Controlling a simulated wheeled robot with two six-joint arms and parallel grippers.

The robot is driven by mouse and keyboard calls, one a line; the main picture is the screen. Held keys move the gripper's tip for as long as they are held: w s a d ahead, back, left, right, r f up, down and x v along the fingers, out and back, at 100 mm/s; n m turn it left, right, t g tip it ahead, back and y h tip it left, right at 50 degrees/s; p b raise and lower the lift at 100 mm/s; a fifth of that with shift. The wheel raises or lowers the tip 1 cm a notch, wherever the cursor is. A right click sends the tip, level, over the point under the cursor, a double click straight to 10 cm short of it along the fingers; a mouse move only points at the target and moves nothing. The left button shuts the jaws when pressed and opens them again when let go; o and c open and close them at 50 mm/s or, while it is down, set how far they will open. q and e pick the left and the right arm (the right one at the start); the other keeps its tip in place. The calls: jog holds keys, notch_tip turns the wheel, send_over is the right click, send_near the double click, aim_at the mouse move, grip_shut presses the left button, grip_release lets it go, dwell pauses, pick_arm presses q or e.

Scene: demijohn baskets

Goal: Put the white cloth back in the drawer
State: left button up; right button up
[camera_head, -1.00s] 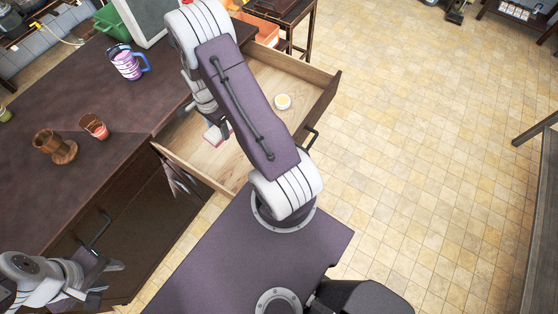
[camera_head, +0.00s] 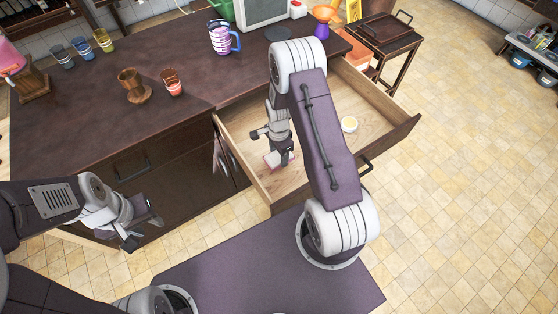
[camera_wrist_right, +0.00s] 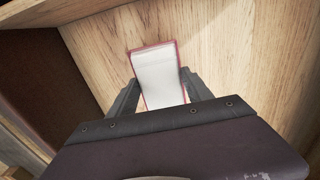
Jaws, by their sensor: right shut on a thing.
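The white cloth (camera_wrist_right: 158,78), a flat piece with a red edge, is between the fingers of my right gripper (camera_wrist_right: 158,96). In the head view the cloth (camera_head: 271,160) shows only in part, beside the right gripper (camera_head: 283,158). Both are inside the outline of the open wooden drawer (camera_head: 378,116), near its left wall. I cannot tell if the cloth touches the drawer floor. My left gripper (camera_head: 142,222) looks open and empty, in front of the cabinet at the left.
A small white and yellow round item (camera_head: 349,124) lies in the drawer. The counter holds a purple-striped mug (camera_head: 223,37), a wooden cup (camera_head: 133,85) and a reddish cup (camera_head: 171,82). A dark side table (camera_head: 385,35) stands beyond the drawer.

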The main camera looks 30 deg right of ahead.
aim_at(279, 160)
jog(key=shift+f, duration=2.1)
jog(key=shift+f, duration=0.2)
jog(key=o, duration=1.5)
jog(key=shift+r, duration=0.1)
notch_tip(279, 160, up, 12)
jog(key=shift+r, duration=0.2)
jog(key=shift+s+a+r, duration=0.1)
jog(key=shift+r, duration=0.05)
jog(key=s+a+r+n, duration=0.3)
jog(key=s+r+n, duration=0.2)
jog(key=n, duration=0.3)
jog(key=s+a+r+n+t, duration=0.1)
jog(key=s+a+r+n, duration=0.3)
jog(key=s+n, duration=0.3)
jog(key=shift+s+a+r+n, duration=0.2)
jog(key=shift+r+n, duration=0.25)
jog(key=shift+n, duration=0.45)
